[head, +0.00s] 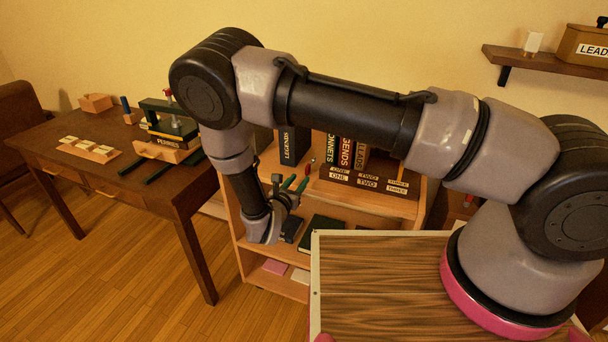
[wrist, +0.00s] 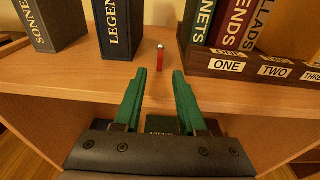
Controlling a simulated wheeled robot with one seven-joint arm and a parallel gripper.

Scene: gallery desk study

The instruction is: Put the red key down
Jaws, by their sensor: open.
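The red key (wrist: 160,58), a slim red piece with a silvery round end, is on the wooden shelf top between the blue LEGENDS book and the labelled book rack. It shows small in the head view (head: 310,167), just beyond my fingertips. My gripper (wrist: 158,74), with green fingers, is open. The key is in line with the gap between the fingers, a little beyond the tips, and nothing shows held. In the head view my gripper (head: 296,184) is at the shelf unit's front edge.
The LEGENDS book (wrist: 119,27) stands left of the key and the book rack (wrist: 255,66), with ONE, TWO and THREE labels, stands right. The shelf unit (wrist: 45,108) has a lower shelf with a dark book. A desk (head: 170,182) with a green press stands at left.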

